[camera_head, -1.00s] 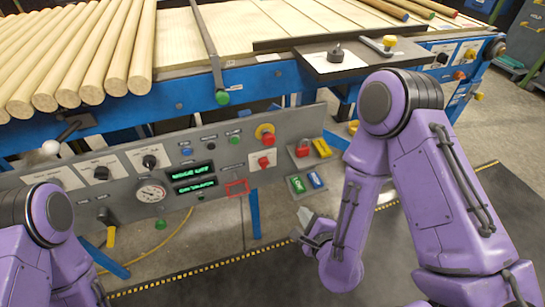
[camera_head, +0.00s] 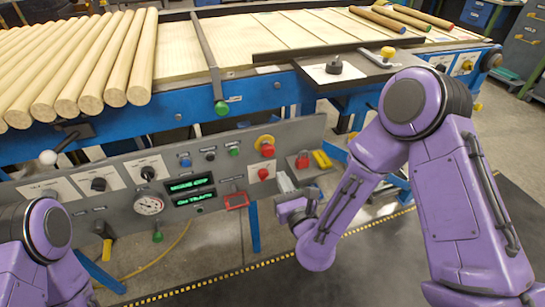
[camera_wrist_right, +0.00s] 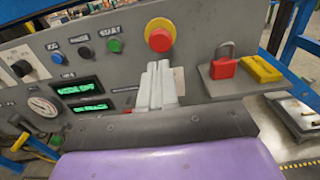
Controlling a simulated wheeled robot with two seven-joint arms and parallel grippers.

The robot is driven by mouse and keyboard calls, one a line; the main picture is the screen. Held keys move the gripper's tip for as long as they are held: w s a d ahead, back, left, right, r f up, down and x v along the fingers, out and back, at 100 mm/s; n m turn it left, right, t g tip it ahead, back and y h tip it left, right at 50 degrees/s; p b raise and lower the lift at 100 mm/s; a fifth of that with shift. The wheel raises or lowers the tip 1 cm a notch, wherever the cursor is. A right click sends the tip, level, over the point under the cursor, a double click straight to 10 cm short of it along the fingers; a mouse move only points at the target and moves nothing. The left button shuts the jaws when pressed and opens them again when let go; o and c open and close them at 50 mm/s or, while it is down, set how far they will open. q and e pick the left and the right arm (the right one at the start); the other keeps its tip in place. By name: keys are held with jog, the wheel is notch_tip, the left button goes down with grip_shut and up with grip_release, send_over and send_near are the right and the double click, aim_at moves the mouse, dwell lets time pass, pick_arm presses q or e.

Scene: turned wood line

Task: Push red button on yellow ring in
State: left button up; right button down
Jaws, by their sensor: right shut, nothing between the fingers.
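The red button (camera_head: 267,150) sits on a yellow ring (camera_head: 265,139) at the right part of the grey control panel. In the right wrist view the red button (camera_wrist_right: 160,40) stands out of its yellow ring (camera_wrist_right: 159,24), just above my fingertips. My right gripper (camera_head: 284,178) is below and slightly right of the button in the head view, shut and empty. In the right wrist view the gripper (camera_wrist_right: 158,66) points up at the panel, its tips below the button; I cannot tell the exact gap. My left arm shows at lower left, its gripper out of view.
A red knob (camera_head: 263,174) on a white plate lies just below the button, beside my fingers. A shelf to the right carries a red padlock (camera_wrist_right: 224,66) and a yellow block (camera_wrist_right: 262,69). Start (camera_wrist_right: 115,45) and other small buttons are left. The conveyor with wooden rods is above.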

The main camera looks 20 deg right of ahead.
aim_at(269, 152)
jog(key=w+p, duration=0.1)
jog(key=w, duration=0.7)
jog(key=shift+w+a, duration=0.1)
jog(key=shift+a, duration=0.05)
jog(key=shift+w, duration=0.1)
jog(key=shift+w+f, duration=0.1)
jog(key=shift+w, duration=0.8)
jog(key=shift+s+r, duration=0.1)
jog(key=shift+r, duration=0.15)
